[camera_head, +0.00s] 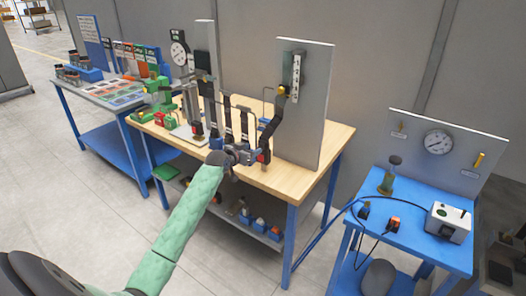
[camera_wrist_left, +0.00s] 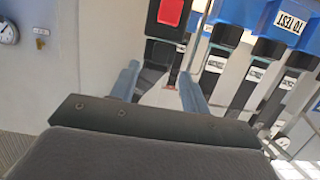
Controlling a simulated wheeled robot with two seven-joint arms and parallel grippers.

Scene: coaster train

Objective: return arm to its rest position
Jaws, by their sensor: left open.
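My left arm (camera_head: 190,215), in a pale green sleeve, reaches from the bottom left to the wooden workbench (camera_head: 325,150). My left gripper (camera_head: 245,156) is at the front edge of the bench, close to dark hanging parts. In the left wrist view its two blue-grey fingers (camera_wrist_left: 158,88) stand apart. A black part with a red face (camera_wrist_left: 171,12) lies just beyond the fingertips, and a dark strip runs down from it behind the gap. I see nothing clamped between the fingers. Whether a finger touches the part I cannot tell. My right gripper is not in view.
An upright grey panel (camera_head: 308,105) stands on the bench right of the gripper. Black uprights (camera_head: 228,112) stand behind it. A blue table (camera_head: 405,215) with a gauge and cables is at right. Floor is open at front left.

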